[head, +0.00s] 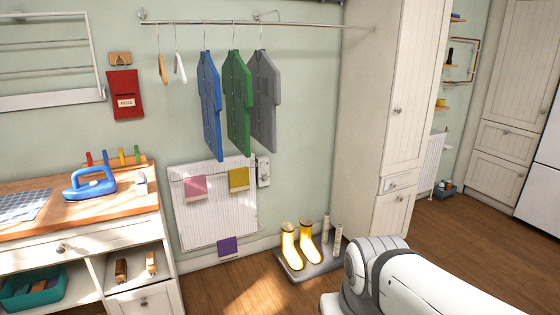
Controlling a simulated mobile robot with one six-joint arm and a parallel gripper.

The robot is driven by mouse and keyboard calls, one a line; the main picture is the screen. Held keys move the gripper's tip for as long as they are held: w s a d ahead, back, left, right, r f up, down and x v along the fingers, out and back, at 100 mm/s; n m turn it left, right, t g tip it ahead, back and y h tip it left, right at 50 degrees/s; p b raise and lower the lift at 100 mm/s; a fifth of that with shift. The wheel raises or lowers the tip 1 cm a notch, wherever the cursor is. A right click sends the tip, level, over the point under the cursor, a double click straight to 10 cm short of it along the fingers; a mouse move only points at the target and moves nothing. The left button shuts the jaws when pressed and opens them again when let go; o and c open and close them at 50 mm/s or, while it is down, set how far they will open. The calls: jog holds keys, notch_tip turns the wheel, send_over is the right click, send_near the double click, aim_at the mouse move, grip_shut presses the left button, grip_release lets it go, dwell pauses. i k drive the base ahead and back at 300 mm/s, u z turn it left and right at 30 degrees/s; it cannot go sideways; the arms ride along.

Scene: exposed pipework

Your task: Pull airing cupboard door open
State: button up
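A tall cream cupboard (372,90) stands right of the middle, against the wall. Its tall upper door (412,75) is shut and has a small round knob (397,110). Below it are a small drawer (398,182) and a lower door (392,215), both shut. Another cream cupboard (520,60) stands further back at the far right, also shut. I cannot tell from any label which one is the airing cupboard. My white arm shows at the bottom right, below the near cupboard. My gripper is out of view.
A boot tray (318,262) with yellow boots (289,246) lies on the floor left of the near cupboard. A radiator (240,212) and hanging shirts (236,90) are on the wall. A worktop with an iron (90,183) is left. Wooden floor (470,250) is clear at right.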

aim_at(425, 27)
jog(key=z, duration=0.75)
jog(key=i, duration=1.8)
jog(key=z, duration=0.7)
jog(key=i, duration=1.25)
jog(key=z, duration=0.15)
